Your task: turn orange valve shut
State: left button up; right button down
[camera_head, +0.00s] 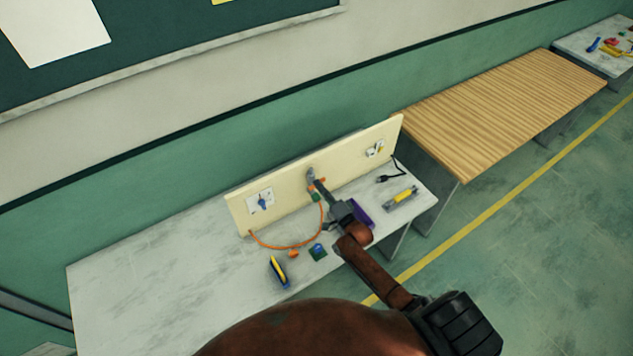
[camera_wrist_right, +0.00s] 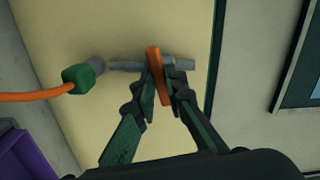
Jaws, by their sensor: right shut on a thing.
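The orange valve (camera_wrist_right: 155,68) is a flat orange lever on a short grey pipe (camera_wrist_right: 125,66) fixed to a cream board. In the right wrist view the lever stands crosswise to the pipe. My right gripper (camera_wrist_right: 163,82) has its fingers on both sides of the lever and is shut on it. In the head view the right gripper (camera_head: 321,187) reaches the board's middle and hides most of the valve (camera_head: 312,181). A green connector (camera_wrist_right: 76,79) joins an orange hose (camera_wrist_right: 35,95) to the pipe's end. My left gripper is not in view.
The cream board (camera_head: 285,192) stands along the back of a grey table (camera_head: 150,285). A purple bin (camera_head: 363,211) is beside my right arm. A yellow-grey tool (camera_head: 401,198), a black plug (camera_head: 384,178) and a yellow-black item (camera_head: 278,271) lie on the table. The table's left part is clear.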

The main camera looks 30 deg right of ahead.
jog(key=shift+m, duration=1.1)
jog(key=c, duration=2.1)
grip_release()
jog(key=s, duration=0.2)
jog(key=s+p, duration=0.1)
jog(key=s, duration=0.1)
jog(key=s+p, duration=0.1)
jog(key=s, duration=0.1)
jog(key=shift+d, duration=0.25)
